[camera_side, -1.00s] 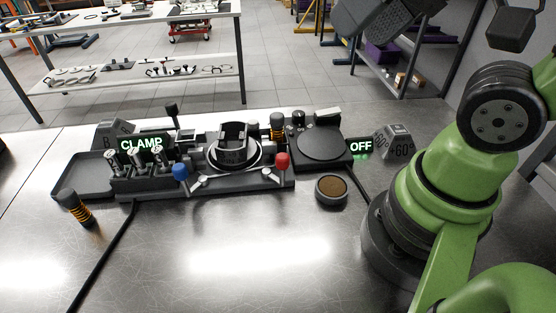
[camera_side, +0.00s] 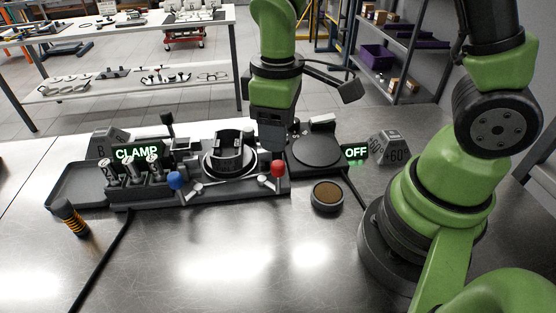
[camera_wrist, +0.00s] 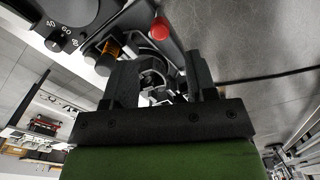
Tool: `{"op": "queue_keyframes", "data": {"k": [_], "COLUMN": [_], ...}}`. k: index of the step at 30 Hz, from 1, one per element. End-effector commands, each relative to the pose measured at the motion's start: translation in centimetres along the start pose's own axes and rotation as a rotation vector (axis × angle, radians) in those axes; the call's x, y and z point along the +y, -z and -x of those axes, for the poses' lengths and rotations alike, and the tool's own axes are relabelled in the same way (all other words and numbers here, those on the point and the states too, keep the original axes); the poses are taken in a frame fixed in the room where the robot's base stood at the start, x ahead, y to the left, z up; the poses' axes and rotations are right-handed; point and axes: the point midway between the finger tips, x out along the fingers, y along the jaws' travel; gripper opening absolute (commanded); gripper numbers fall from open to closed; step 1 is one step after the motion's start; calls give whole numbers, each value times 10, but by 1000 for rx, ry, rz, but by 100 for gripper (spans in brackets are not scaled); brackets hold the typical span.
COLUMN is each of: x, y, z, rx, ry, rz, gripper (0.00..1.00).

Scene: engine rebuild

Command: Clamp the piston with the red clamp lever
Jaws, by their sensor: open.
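The red clamp lever (camera_side: 278,169) stands at the front right of the clamp fixture, its red knob upright; the knob also shows in the wrist view (camera_wrist: 160,28). The dark piston (camera_side: 228,150) sits in the ring of the fixture; in the wrist view it lies partly hidden behind the fingers. My gripper (camera_wrist: 153,75) is open and empty, its two dark fingers apart. In the side view it hangs above and behind the red lever, apart from it, with the fingertips hard to make out. A blue lever (camera_side: 175,181) stands at the front left of the fixture.
A lit CLAMP sign (camera_side: 138,152) stands behind a rack of metal tools (camera_side: 134,170). A round dark plate (camera_side: 315,150) sits right, beside an OFF sign (camera_side: 356,152). A brown-topped round pot (camera_side: 327,196) and an orange-banded cylinder (camera_side: 71,217) stand on the table.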

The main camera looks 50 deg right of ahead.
Motion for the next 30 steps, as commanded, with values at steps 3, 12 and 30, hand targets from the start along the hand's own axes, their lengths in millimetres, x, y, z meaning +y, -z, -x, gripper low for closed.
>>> {"op": "queue_keyframes", "data": {"k": [3, 12, 30], "x": [0, 0, 0], "y": [-2, -1, 0], "z": [-25, -67, -76], "rx": [-10, -3, 1], "ry": [3, 2, 1], "rz": [-1, -2, -3], "gripper": [52, 52, 13]}}
